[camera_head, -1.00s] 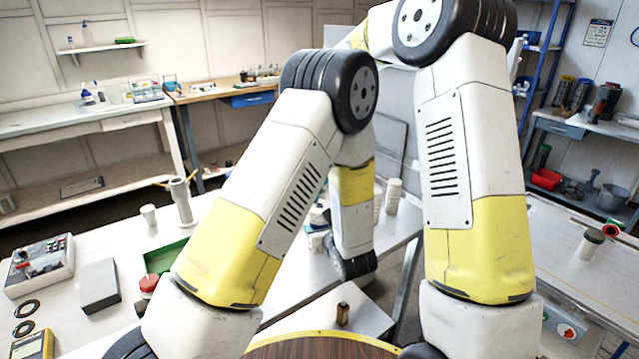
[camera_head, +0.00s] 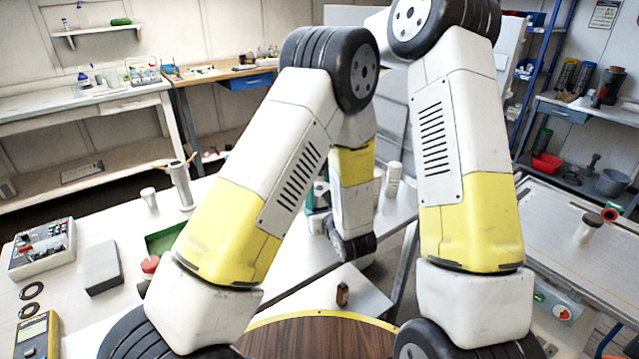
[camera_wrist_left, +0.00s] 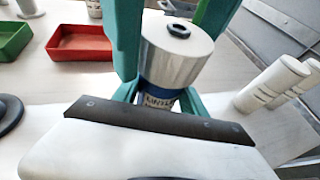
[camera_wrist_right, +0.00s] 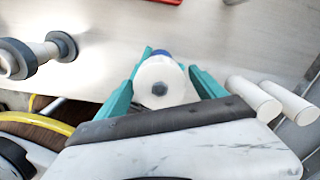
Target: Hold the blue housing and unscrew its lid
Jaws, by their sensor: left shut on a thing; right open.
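The housing's pale, round lid with a dark hex fitting on top (camera_wrist_left: 178,45) shows in the left wrist view. Below it is a blue band with a partly hidden label (camera_wrist_left: 160,100). My left gripper (camera_wrist_left: 168,75) is shut on the housing, its teal fingers on either side. In the right wrist view the white lid with its hex fitting (camera_wrist_right: 158,82) sits between the teal fingers of my open right gripper (camera_wrist_right: 170,58). A bit of blue housing (camera_wrist_right: 161,53) shows behind the lid. My arms hide most of this in the head view.
White cylinders (camera_wrist_left: 272,84) stand beside the housing. A red tray (camera_wrist_left: 82,43) and a green tray (camera_wrist_left: 12,38) lie on the left wrist view's left side. A small brown bottle (camera_head: 342,294) stands on a white surface. A control box (camera_head: 42,247) stands at the left.

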